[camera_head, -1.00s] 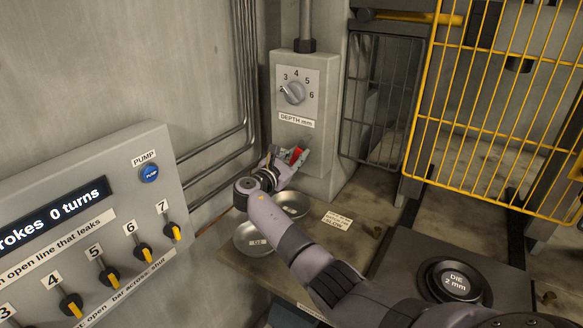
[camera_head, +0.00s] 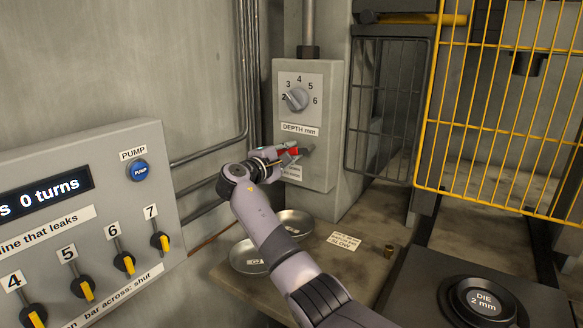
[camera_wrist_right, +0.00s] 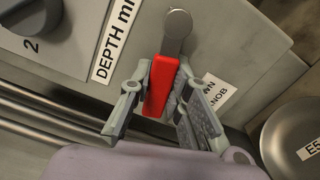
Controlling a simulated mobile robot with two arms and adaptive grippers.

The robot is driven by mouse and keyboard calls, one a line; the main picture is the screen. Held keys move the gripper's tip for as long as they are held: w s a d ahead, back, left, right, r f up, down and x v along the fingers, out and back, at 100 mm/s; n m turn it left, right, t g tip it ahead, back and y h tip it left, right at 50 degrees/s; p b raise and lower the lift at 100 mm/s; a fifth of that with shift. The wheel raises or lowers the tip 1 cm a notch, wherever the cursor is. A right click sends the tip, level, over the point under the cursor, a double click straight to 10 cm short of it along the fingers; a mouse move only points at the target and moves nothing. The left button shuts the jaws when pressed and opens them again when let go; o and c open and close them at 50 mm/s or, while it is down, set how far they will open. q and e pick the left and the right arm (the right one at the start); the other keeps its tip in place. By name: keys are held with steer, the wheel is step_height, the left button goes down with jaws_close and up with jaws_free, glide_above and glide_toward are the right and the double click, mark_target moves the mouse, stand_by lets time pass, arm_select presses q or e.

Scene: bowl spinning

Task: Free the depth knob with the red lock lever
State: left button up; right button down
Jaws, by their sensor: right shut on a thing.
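The red lock lever (camera_head: 293,151) is on the front of the grey depth box (camera_head: 325,165), below the depth knob (camera_head: 296,99). In the wrist view the red lever (camera_wrist_right: 161,86) hangs from a round metal pivot (camera_wrist_right: 178,22). My right gripper (camera_head: 290,154) is shut on the lever, with a finger on each side of it; it also shows in the wrist view (camera_wrist_right: 160,92). The knob's dial is marked from 2 to 6, and its pointer is towards the 2 and 3 side. The label below the lever is partly hidden by my fingers. My left gripper is not in view.
The pump panel (camera_head: 100,213) with several yellow-handled valves stands at the left. Two metal bowls (camera_head: 293,222) sit on the bench below my arm. A yellow cage door (camera_head: 490,110) and the die (camera_head: 483,298) are at the right.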

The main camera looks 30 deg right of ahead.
steer(key=shift+w+r+m+b, duration=0.1)
steer(key=shift+r+m+b, duration=0.3)
steer(key=shift+m, duration=0.3)
steer(key=shift+r+m+b, duration=0.15)
steer(key=shift+m+b, duration=0.35)
steer(key=shift+m, duration=0.2)
steer(key=shift+r, duration=0.1)
steer(key=c, duration=1.5)
jaws_free()
steer(key=v, duration=1.2)
